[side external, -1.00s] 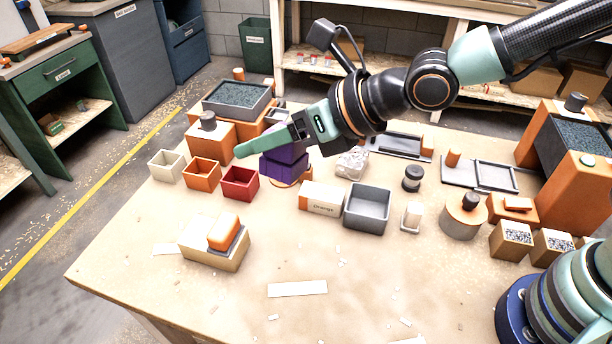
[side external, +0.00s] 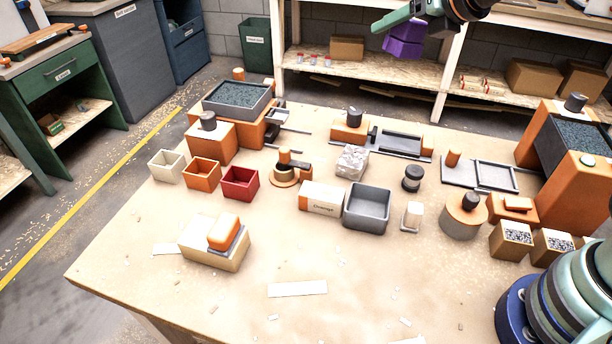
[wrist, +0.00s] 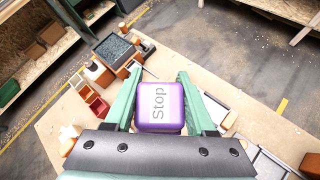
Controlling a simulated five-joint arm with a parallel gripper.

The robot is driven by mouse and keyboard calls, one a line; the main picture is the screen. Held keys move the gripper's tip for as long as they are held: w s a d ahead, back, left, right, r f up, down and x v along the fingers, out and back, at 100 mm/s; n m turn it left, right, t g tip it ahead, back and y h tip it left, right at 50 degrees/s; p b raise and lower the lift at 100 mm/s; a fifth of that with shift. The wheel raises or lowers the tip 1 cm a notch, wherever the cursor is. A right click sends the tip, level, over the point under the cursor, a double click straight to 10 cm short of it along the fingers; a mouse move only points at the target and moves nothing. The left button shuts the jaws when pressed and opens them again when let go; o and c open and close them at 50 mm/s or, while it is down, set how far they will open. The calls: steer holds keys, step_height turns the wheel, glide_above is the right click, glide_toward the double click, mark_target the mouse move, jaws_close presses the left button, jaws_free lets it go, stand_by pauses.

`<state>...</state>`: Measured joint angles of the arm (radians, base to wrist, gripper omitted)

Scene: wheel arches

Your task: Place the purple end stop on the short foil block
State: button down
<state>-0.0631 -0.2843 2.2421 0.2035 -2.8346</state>
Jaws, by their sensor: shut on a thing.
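The purple end stop (side external: 404,40) is in my gripper (side external: 396,20), high above the back of the bench in the side view. In the wrist view the end stop (wrist: 160,106), marked "Stop", sits between the two green fingers of my gripper (wrist: 159,77). A crumpled silver foil block (side external: 352,160) stands on the bench, well below and left of the held end stop. Its top looks bare. I cannot make out the foil block in the wrist view.
Near the foil block are a box marked "Change" (side external: 322,198), a grey open bin (side external: 367,207), a dark round weight (side external: 412,178) and a grey track with an orange block (side external: 350,126). Cream, orange and red bins (side external: 240,183) stand left.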

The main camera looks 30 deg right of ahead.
steer(key=s+a+f+n+y, duration=0.1)
steer(key=a+f+n+y, duration=0.2)
steer(key=a, duration=0.9)
steer(key=n+g+y, duration=0.4)
steer(key=n+y, duration=0.1)
steer(key=n, duration=0.2)
glide_above(260, 297)
step_height(260, 297, down, 7)
step_height(260, 297, down, 19)
steer(key=shift+f, duration=0.2)
steer(key=shift+c, duration=1.1)
jaws_free()
steer(key=shift+f, duration=0.1)
steer(key=shift+f, duration=0.1)
